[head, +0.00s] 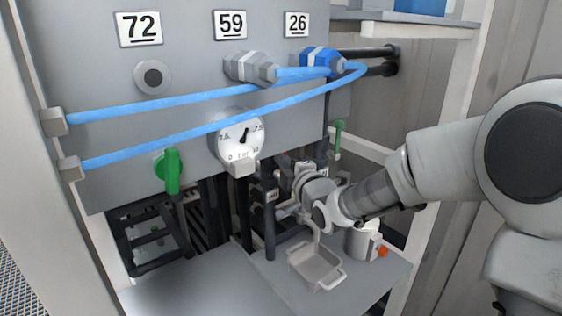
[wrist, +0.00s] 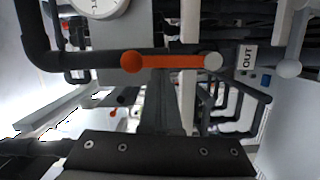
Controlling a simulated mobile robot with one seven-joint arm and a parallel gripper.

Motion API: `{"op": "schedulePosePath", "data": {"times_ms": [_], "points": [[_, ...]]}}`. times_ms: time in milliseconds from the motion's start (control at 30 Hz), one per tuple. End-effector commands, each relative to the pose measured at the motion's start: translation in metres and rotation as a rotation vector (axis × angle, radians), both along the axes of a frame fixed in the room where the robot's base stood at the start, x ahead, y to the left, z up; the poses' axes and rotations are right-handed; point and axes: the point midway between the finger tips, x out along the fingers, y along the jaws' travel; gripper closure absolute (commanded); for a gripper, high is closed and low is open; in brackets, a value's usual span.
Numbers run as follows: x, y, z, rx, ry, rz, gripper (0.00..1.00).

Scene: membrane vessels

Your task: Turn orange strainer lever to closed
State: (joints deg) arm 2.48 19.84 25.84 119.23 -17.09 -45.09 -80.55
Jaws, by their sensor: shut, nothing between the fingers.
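The orange strainer lever (wrist: 170,61) shows in the wrist view as a straight orange bar. It has a round orange knob at its left end and a grey round cap (wrist: 213,61) at its right end. It lies along a dark horizontal pipe (wrist: 75,61) in that picture. I cannot make the lever out in the head view, where my wrist and the pipes crowd that spot. My gripper (head: 296,212) is shut and empty among the pipework below the panel. In the wrist view its dark body fills the bottom, apart from the lever.
A white OUT label (wrist: 247,57) is right of the lever. A gauge (head: 240,138), green handle (head: 172,172) and blue hoses (head: 200,102) are on the panel. A grey tray (head: 315,265) and a canister (head: 361,240) with an orange knob stand below. Dark vertical pipes crowd the space.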

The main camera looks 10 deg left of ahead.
Motion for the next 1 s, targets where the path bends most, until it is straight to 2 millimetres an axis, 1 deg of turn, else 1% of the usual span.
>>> {"op": "schedulePosePath", "data": {"times_ms": [267, 467, 700, 1000], "points": [[0.005, -0.005, 0.002, 0.042, 0.045, -0.005, 1.0], [0.01, -0.01, 0.004, 0.112, 0.123, -0.006, 1.0], [0.022, -0.02, 0.007, 0.25, 0.281, -0.006, 1.0], [0.036, -0.033, 0.004, 0.441, 0.496, -0.006, 1.0]]}}
